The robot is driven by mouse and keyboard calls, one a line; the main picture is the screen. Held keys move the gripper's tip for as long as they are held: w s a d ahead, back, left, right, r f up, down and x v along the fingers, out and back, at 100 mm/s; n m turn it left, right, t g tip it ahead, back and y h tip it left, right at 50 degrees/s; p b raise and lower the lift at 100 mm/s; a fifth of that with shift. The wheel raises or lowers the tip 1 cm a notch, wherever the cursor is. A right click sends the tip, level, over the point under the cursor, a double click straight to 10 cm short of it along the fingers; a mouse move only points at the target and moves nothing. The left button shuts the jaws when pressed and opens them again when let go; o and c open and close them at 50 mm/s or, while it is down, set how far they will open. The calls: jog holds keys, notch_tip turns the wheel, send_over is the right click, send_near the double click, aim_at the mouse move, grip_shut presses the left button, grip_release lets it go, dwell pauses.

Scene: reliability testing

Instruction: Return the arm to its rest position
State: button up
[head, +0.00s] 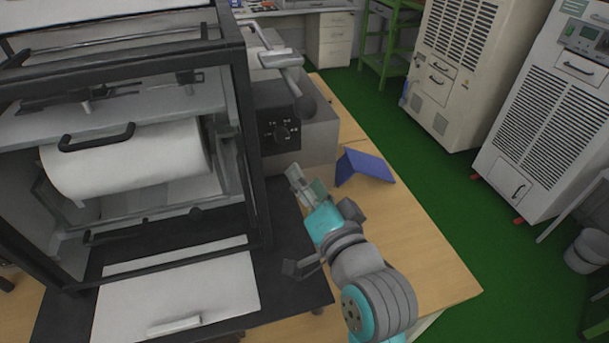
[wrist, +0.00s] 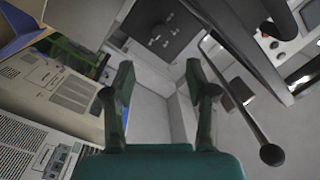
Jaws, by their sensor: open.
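My arm reaches over the wooden table (head: 437,270) from the lower right in the head view. My gripper (head: 297,176) is at the arm's far end, raised near the right side of the black-framed machine (head: 256,130). In the wrist view my gripper (wrist: 164,85) shows two dark green fingers set apart, with nothing between them. Past the fingers is a grey surface with a dark dial panel (wrist: 160,35). The same dial panel shows in the head view (head: 281,132) on a grey box, beyond my gripper.
A blue folded object (head: 366,167) stands on the table just right of my gripper. Beige cabinets (head: 462,62) stand on the green floor (head: 440,180) at the right. The table's front right part is clear.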

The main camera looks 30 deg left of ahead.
dwell(0.4)
jog(key=s+d+f+m+t+h, duration=0.1)
jog(key=s+d+f+t+h, duration=0.2)
jog(key=d+f, duration=0.8)
jog(key=s+d+f+m+t+h, duration=0.1)
jog(key=s+d+f+h, duration=0.25)
jog(key=d+f, duration=0.8)
jog(key=s+d+f+t+h, duration=0.1)
jog(key=s+d+f+h, duration=0.1)
jog(key=s+d, duration=0.45)
jog(key=s+d+f+h, duration=0.1)
jog(key=s+d+h, duration=0.2)
jog(key=s+d, duration=0.35)
jog(key=s+d+r+h, duration=0.1)
jog(key=s+d, duration=0.1)
jog(key=s, duration=0.4)
jog(key=s+d+r+n+h, duration=0.1)
jog(key=s+d+h, duration=0.1)
jog(key=s, duration=0.4)
jog(key=shift+s+d+g, duration=0.2)
jog(key=shift+d+g, duration=0.1)
jog(key=shift+d, duration=0.05)
